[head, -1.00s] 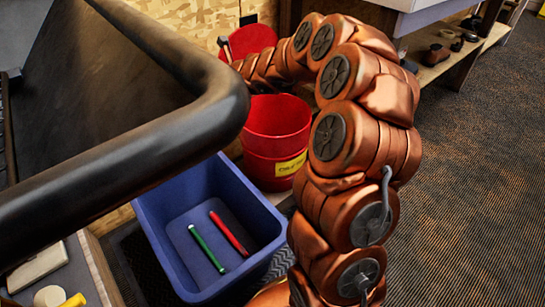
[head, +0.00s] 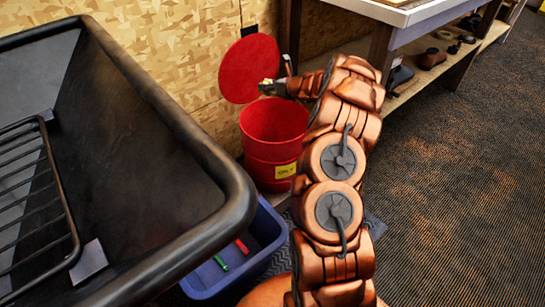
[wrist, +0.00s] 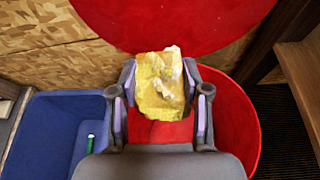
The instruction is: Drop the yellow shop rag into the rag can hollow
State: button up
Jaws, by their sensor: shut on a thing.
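The yellow shop rag (wrist: 160,85) is crumpled and held between the two fingers of my gripper (wrist: 160,98) in the wrist view. In the head view a small bit of the rag (head: 267,82) shows at the tip of my gripper (head: 275,86). The red rag can (head: 272,160) stands open, with its round red lid (head: 248,68) raised behind it. My gripper is above the can's opening, toward its back. In the wrist view the can (wrist: 238,125) lies below and around the rag, and its hollow is partly hidden by the gripper.
A blue bin (head: 262,235) with a green grip (head: 221,263) and a red grip (head: 242,246) sits in front of the can. A large dark basin (head: 150,130) fills the left. A wooden wall (head: 185,45) is behind, and a bench (head: 410,45) stands at right.

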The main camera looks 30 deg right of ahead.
jog(key=s+d+f+b, duration=0.2)
jog(key=d+f+b, duration=0.2)
jog(key=f, duration=0.5)
jog(key=shift+f, duration=0.2)
jog(key=shift+d, duration=0.1)
jog(key=o, duration=1.1)
jog(key=shift+o, duration=0.2)
jog(key=shift+r, duration=0.1)
jog(key=v, duration=1.1)
jog(key=shift+s+r, duration=0.15)
jog(key=shift+s, duration=0.25)
jog(key=shift+d, duration=0.1)
